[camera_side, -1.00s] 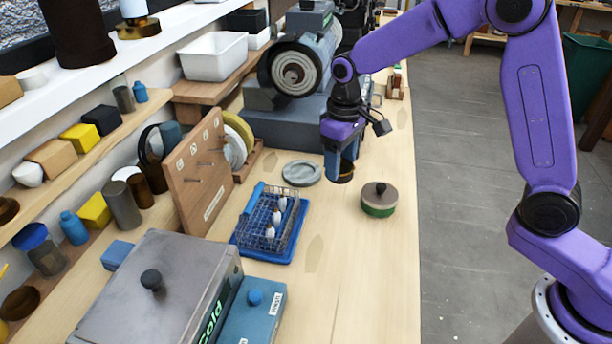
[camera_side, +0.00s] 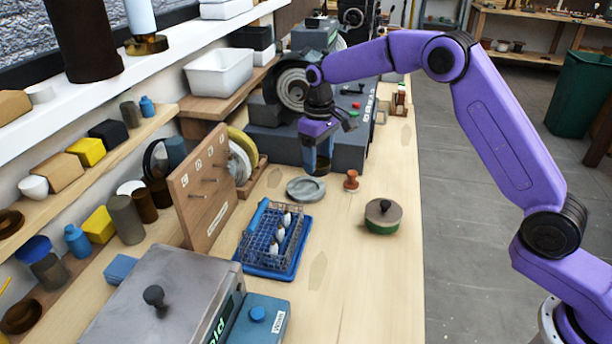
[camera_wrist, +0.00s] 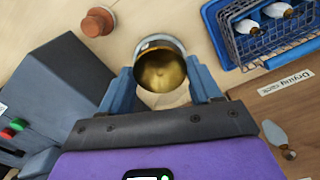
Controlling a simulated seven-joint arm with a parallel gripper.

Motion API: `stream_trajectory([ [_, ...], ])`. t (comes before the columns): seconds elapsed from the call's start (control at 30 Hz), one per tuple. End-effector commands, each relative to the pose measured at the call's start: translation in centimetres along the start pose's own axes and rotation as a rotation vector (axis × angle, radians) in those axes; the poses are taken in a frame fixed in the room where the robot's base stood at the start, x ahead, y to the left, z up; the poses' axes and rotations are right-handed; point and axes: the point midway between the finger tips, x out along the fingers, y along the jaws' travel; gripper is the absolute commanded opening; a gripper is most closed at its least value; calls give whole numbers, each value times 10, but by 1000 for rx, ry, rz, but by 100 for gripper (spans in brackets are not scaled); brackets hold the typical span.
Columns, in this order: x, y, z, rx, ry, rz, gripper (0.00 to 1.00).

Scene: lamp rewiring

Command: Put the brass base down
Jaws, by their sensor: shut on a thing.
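The brass base (camera_wrist: 160,72) is a round, golden, hollow cup between my two blue fingers in the wrist view. My gripper (camera_wrist: 160,84) is shut on it. In the side view my gripper (camera_side: 317,163) points down at the far part of the bench, with the dark lower edge of the base showing at its tips. A round grey dish (camera_side: 306,189) lies on the bench just below and nearer the camera. The base looks close above or behind the dish's far edge; I cannot tell whether it touches anything.
A small red-brown knobbed piece (camera_side: 351,180) stands right of my gripper. A green pot with a wooden lid (camera_side: 382,218) is nearer. A blue tray (camera_side: 263,272) holds a wire rack with white bulbs. The grey grinder (camera_side: 290,90) stands behind. The bench's right front is clear.

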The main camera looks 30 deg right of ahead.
Motion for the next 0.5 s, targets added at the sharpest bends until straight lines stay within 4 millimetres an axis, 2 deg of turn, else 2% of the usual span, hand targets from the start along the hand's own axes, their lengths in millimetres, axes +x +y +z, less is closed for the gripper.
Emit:
stream_trajectory([
  [0.03, 10, 1, -6, 0, -3, 0, 33],
  [0.23, 35, 5, -27, 0, -1, 0, 33],
  [0.5, 46, 6, -38, 0, 1, 0, 33],
])
